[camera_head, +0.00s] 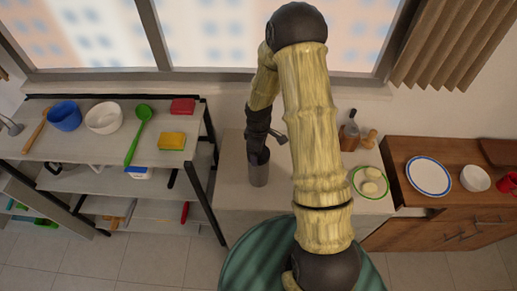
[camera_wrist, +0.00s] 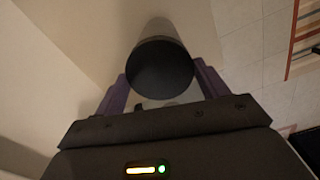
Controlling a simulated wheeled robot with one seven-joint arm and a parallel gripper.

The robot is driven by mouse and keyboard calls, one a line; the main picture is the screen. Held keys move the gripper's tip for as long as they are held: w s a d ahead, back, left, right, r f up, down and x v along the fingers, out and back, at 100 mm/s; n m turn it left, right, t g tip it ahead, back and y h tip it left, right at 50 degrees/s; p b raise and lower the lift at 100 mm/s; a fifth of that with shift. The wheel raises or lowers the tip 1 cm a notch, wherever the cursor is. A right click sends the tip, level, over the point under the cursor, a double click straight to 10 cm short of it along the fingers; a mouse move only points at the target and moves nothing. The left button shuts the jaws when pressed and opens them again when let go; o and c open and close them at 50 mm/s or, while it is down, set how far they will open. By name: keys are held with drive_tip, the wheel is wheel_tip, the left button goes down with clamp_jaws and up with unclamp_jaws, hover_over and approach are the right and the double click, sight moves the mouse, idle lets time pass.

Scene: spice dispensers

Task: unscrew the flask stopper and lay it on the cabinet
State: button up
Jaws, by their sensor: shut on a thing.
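The flask (camera_head: 258,175) is a grey cylinder standing upright on the pale cabinet (camera_head: 234,190) in the middle of the head view. My gripper (camera_head: 258,154) is at its top, pointing down. In the wrist view the dark round stopper (camera_wrist: 160,68) lies between the two purple fingers, and my gripper is shut on it. The flask's grey body (camera_wrist: 163,27) shows beyond the stopper, in line with it. My gripper hides the stopper in the head view, and I cannot tell whether the stopper is still seated.
A green-rimmed plate (camera_head: 369,194) with round food, a bottle (camera_head: 349,132) and a wooden-topped container (camera_head: 369,139) stand to the right. A wooden cabinet (camera_head: 440,216) adjoins there. A shelf rack (camera_head: 93,147) stands left. Pale top is bare around the flask.

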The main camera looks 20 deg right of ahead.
drive_tip(key=shift+n+p, duration=0.4)
drive_tip(key=shift+n, duration=0.4)
drive_tip(key=shift+o, duration=0.9)
drive_tip(key=shift+c, duration=0.5)
drive_tip(key=shift+r+p, duration=0.65)
drive_tip(key=shift+r, duration=0.4)
drive_tip(key=shift+r+p, duration=1.55)
drive_tip(key=shift+r, duration=0.4)
drive_tip(key=shift+f, duration=0.1)
